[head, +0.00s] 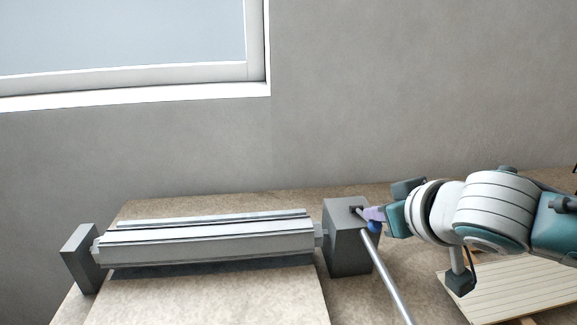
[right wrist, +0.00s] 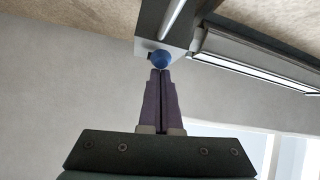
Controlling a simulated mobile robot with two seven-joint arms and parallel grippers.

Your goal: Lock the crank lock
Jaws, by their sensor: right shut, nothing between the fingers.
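The dark grey block (head: 348,250) stands at the right end of the white shutter roll (head: 205,243). A small blue knob (head: 374,227) is at its right side, partly hidden by my gripper; it also shows in the right wrist view (right wrist: 160,59). A silver rod (head: 387,278) slants from the block down to the front right. My right gripper (head: 366,214) reaches in from the right, its purple fingers shut and empty. In the right wrist view the fingertips (right wrist: 160,72) are right at the knob; I cannot tell whether they touch it. My left gripper is out of view.
A second grey block (head: 81,258) holds the left end of the roll. A slatted pale wooden board (head: 510,293) lies at the right under my arm. A grey wall with a window (head: 120,50) is behind.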

